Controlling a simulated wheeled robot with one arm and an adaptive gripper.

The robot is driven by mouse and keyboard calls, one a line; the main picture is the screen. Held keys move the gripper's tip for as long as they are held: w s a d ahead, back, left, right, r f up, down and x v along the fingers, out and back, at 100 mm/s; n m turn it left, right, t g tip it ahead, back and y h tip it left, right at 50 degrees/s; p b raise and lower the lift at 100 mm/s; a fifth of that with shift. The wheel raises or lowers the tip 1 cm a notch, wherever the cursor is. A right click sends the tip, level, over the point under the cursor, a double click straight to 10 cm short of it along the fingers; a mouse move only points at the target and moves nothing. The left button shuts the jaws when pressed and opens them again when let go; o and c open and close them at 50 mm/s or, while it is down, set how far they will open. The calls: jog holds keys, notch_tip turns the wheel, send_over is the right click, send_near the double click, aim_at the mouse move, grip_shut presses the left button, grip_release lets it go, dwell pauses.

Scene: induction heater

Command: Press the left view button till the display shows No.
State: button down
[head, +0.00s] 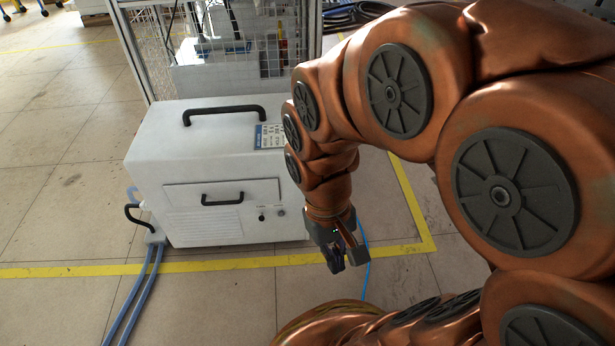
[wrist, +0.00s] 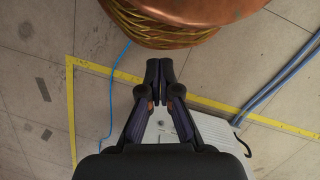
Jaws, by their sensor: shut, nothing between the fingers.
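The white induction heater (head: 215,150) stands on the floor at the left middle of the head view. A small blue and white panel (head: 269,136) lies on its top near the right edge, partly beside my arm. Its writing is too small to read, and I cannot make out a left view button or what a display shows. My gripper (head: 347,264) points down to the right of the heater's front, apart from it. In the wrist view my gripper (wrist: 160,68) has its fingertips together, with nothing between them. Part of the heater (wrist: 215,130) shows behind the fingers there.
The heater has a black top handle (head: 222,110), a front drawer handle and small front knobs (head: 262,217). Blue hoses (head: 135,300) run from its left side. A wire mesh cage (head: 230,50) stands behind it. The floor in front, with yellow tape (head: 190,269), is mostly clear.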

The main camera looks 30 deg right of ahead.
jog(key=w+d+f+m+t+h, duration=0.15)
jog(key=w+d+f+t, duration=0.3)
jog(key=w+d, duration=0.8)
jog(key=w+d+f+m+t+h, duration=0.1)
jog(key=w+d+f+m+t, duration=0.3)
jog(key=w+d, duration=0.85)
jog(key=w+d+f+n+t+h, duration=0.1)
jog(key=w+d+f+t, duration=0.35)
jog(key=w, duration=1.35)
jog(key=w+d+f+y+b, duration=0.1)
jog(key=w+d+f+y, duration=0.25)
jog(key=d+f, duration=0.35)
jog(key=s+a+f+m+t+y, duration=0.1)
jog(key=s+a+f+t+y, duration=0.1)
jog(key=f, duration=0.4)
jog(key=s+a+f+m+t+y, duration=0.1)
jog(key=s+a+f+t+y, duration=0.1)
jog(key=f, duration=0.4)
jog(key=shift+s+a+f+y+b, duration=0.25)
jog(key=shift+s+a+y, duration=0.3)
jog(key=shift+y, duration=0.65)
jog(key=w+a+b, duration=0.1)
jog(key=w+a, duration=0.2)
jog(key=a, duration=0.5)
jog(key=shift+w, duration=0.25)
